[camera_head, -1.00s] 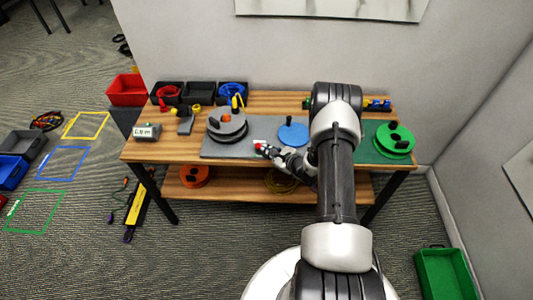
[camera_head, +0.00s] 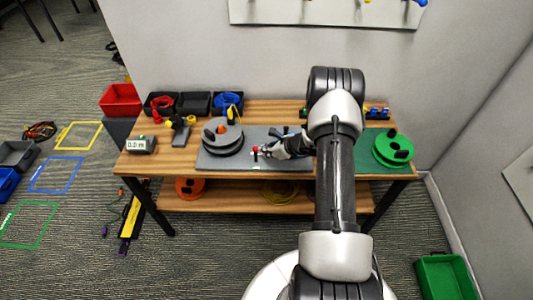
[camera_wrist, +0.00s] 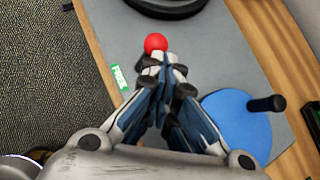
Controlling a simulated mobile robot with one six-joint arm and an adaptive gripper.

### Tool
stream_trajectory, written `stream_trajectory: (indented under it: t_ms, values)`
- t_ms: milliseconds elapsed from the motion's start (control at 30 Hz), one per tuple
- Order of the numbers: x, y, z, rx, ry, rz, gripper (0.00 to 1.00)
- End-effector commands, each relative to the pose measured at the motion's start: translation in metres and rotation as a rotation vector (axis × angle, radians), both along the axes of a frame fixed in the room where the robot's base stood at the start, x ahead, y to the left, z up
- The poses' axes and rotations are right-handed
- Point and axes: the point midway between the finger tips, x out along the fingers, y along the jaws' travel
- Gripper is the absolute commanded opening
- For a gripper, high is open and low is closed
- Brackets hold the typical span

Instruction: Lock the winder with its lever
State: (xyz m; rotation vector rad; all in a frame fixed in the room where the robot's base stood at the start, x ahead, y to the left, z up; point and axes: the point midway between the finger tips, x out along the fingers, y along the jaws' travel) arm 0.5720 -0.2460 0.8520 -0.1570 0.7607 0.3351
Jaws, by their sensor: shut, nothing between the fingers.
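The winder's lever ends in a red ball (camera_head: 255,149) near the front edge of the grey base plate (camera_head: 208,163). The red ball (camera_wrist: 155,42) also shows in the wrist view, just beyond my fingertips. My gripper (camera_wrist: 163,64) is shut and empty, right against or just short of the ball; I cannot tell whether they touch. In the head view my gripper (camera_head: 266,151) reaches in from the right. The lever's shaft is hidden by the fingers. The grey reel (camera_head: 222,137) stands on the plate's left. The blue disc (camera_wrist: 238,128) with a dark handle (camera_wrist: 266,104) is right of my gripper.
A small green label (camera_wrist: 118,77) lies on the plate left of the fingers. A meter display (camera_head: 140,145) stands at the table's left. A green reel (camera_head: 393,149) is at the right. Black bins (camera_head: 194,103) line the back. Open floor lies in front.

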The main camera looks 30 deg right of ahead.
Motion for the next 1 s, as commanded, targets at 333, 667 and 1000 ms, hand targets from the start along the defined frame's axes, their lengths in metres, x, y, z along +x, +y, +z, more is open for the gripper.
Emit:
stream_trajectory:
  t_ms: [333, 667, 1000]
  values:
    - [0.000, 0.000, 0.001, 0.000, 0.000, 0.000, 0.00]
    - [0.001, 0.000, 0.016, -0.001, -0.001, 0.000, 0.00]
    - [0.000, 0.000, 0.016, 0.000, -0.001, 0.000, 0.00]
